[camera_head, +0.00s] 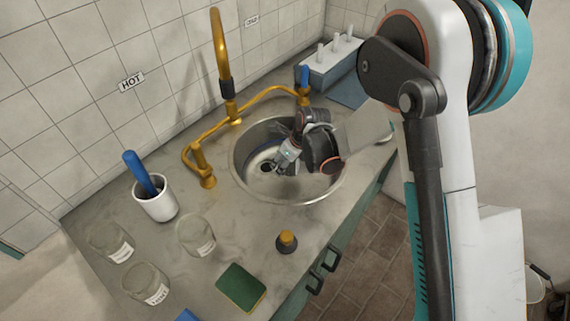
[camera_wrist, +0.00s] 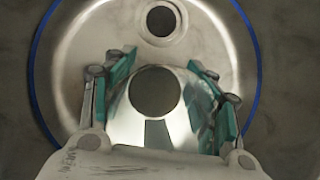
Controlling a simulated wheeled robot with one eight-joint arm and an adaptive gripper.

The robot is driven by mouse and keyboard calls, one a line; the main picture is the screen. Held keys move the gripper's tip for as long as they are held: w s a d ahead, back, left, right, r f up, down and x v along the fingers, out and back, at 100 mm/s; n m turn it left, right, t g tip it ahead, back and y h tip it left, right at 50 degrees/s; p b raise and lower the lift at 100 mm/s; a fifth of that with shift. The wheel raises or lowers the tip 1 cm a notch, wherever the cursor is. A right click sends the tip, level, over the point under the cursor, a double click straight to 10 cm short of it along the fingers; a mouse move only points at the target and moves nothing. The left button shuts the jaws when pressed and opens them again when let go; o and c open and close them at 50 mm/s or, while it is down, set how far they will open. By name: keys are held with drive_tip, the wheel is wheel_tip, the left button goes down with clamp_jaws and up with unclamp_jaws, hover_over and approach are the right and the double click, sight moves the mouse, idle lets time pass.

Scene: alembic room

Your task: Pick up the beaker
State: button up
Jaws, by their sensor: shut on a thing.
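My gripper (camera_head: 283,160) reaches down into the round metal sink (camera_head: 318,196). In the head view the vessel is too small and too covered by the gripper to make out clearly. I cannot tell whether it touches the sink floor. The drain (camera_wrist: 161,18) lies just beyond it.
A brass tap (camera_head: 222,70) stands behind the sink. Glass jars (camera_head: 111,243), (camera_head: 146,284), (camera_head: 197,236), a white cup (camera_head: 156,205), a stopper-like object (camera_head: 287,242) and a green sponge (camera_head: 241,287) stand on the counter. A rack (camera_head: 330,68) is at the back right.

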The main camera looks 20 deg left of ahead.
wheel_tip(320, 180, up, 15)
drive_tip(key=p, duration=0.4)
drive_tip(key=shift+f, duration=0.2)
idle(0.6)
drive_tip(key=shift+r, duration=0.1)
drive_tip(key=t+b, duration=0.1)
drive_tip(key=t, duration=0.2)
drive_tip(key=n+t+h+b, duration=0.1)
drive_tip(key=t, duration=0.1)
drive_tip(key=shift+r+b, duration=0.25)
drive_tip(key=shift+b, duration=0.1)
idle(1.1)
drive_tip(key=shift+r+m+g+y+p, duration=0.2)
drive_tip(key=shift+g+p, duration=0.3)
drive_tip(key=shift+g, duration=0.75)
drive_tip(key=shift+r+m+g+y+p, duration=0.1)
drive_tip(key=shift+m+g+y+p, duration=0.3)
drive_tip(key=shift+g, duration=0.85)
